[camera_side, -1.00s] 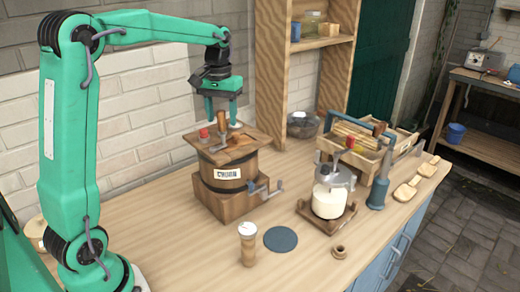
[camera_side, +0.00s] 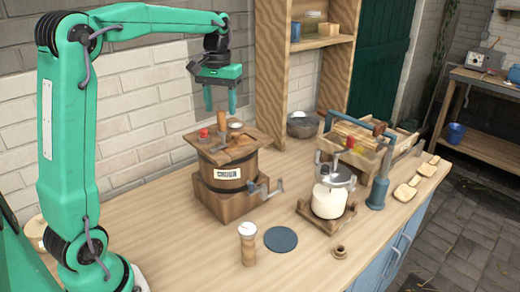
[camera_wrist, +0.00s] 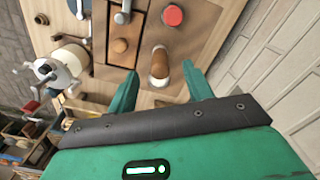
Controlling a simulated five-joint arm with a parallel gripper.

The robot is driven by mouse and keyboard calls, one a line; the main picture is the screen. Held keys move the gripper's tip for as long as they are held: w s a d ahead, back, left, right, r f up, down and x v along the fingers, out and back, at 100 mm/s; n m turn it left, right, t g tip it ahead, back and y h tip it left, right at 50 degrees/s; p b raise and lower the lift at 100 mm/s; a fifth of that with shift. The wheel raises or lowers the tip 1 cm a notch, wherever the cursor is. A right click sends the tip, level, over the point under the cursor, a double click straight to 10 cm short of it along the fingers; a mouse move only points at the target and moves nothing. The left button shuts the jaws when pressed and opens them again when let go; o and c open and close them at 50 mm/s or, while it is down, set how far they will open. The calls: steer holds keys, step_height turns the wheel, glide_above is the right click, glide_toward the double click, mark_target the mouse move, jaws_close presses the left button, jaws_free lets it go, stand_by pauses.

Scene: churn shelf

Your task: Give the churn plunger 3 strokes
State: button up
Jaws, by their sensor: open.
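The churn (camera_side: 226,172) is a dark wooden barrel with a label, standing on a wooden base under a square wooden lid. Its plunger handle (camera_side: 222,121), a short brown wooden grip, stands upright out of the lid. My gripper (camera_side: 220,108) is open and empty above the lid, with its fingertips around the level of the handle's top. In the wrist view the handle (camera_wrist: 160,64) shows below and between the spread fingers of my gripper (camera_wrist: 159,73), apart from both. The plunger's lower part is hidden inside the churn.
The lid carries a red knob (camera_side: 204,134). A crank (camera_side: 265,188) sticks out at the churn's right.

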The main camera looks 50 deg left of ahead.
steer(key=shift+r, duration=1.95)
steer(key=shift+d, duration=0.1)
steer(key=shift+s+d+r, duration=0.1)
steer(key=shift+s+d, duration=0.1)
steer(key=shift+s, duration=0.05)
steer(key=s+d+f+m+t, duration=0.2)
steer(key=s+d, duration=0.4)
steer(key=s, duration=0.3)
steer(key=s+d+f+m+t, duration=0.3)
steer(key=s+d, duration=0.4)
steer(key=s, duration=0.3)
steer(key=shift+d+f+m+t, duration=0.3)
steer(key=shift+f+m, duration=0.2)
steer(key=shift+f, duration=0.9)
steer(key=shift+c, duration=0.6)
